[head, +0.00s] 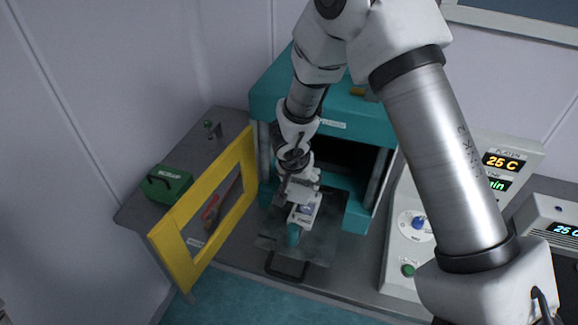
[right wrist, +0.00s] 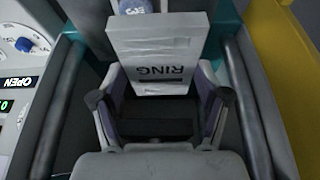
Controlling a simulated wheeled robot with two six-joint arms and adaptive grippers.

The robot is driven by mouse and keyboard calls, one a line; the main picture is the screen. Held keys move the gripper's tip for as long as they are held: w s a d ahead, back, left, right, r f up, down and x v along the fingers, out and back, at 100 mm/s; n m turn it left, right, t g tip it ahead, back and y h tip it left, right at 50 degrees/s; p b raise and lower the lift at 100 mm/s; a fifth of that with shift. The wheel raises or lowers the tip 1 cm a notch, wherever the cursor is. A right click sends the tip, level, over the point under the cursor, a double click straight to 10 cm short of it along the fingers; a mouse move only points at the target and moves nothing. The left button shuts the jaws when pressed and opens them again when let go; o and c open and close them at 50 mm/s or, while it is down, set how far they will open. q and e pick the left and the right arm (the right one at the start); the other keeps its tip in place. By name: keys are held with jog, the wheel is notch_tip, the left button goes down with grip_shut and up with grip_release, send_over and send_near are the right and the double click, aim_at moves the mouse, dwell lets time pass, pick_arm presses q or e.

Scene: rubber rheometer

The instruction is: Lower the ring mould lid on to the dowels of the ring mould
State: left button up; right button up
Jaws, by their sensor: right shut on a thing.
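My right gripper (head: 298,192) is in front of the teal press and points down. It is shut on a pale block labelled RING (right wrist: 158,45), which I take for the ring mould lid. In the right wrist view, the gripper's two fingers (right wrist: 160,82) lie on either side of this block. In the head view the pale labelled piece (head: 306,211) shows just below the gripper. The mould and its dowels cannot be made out apart from the lid, so I cannot tell whether they touch. My left gripper is not in view.
The teal press (head: 268,100) stands behind, with its yellow door frame (head: 187,213) swung open at left. A dark tray (head: 325,235) with a black handle (head: 287,277) projects in front. A teal cylinder (head: 293,236) is near the lid. A green box (head: 166,183) is at left, a control unit (head: 405,262) at right.

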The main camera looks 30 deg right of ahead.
aim_at(304, 190)
jog(key=s, duration=0.1)
jog(key=s+r, duration=0.1)
jog(key=s, duration=0.1)
jog(key=s+r, duration=0.1)
jog(key=shift+s+a, duration=0.1)
jog(key=shift+s, duration=0.1)
jog(key=shift+s+f, duration=0.15)
jog(key=shift+f, duration=0.1)
jog(key=w+f+b, duration=0.1)
jog(key=f, duration=0.1)
jog(key=w+f, duration=0.1)
jog(key=shift+w+f+b, duration=0.3)
jog(key=shift+f+b, duration=0.1)
jog(key=shift+f, duration=0.3)
jog(key=shift+s+f+b, duration=0.2)
jog(key=shift+s+b, duration=0.35)
jog(key=shift+s, duration=0.15)
jog(key=shift+w+f, duration=0.25)
jog(key=shift+w, duration=0.25)
jog(key=shift+s+r, duration=0.2)
jog(key=shift+s, duration=0.3)
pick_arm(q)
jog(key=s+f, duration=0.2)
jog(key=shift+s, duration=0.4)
pick_arm(e)
jog(key=shift+w+f, duration=0.1)
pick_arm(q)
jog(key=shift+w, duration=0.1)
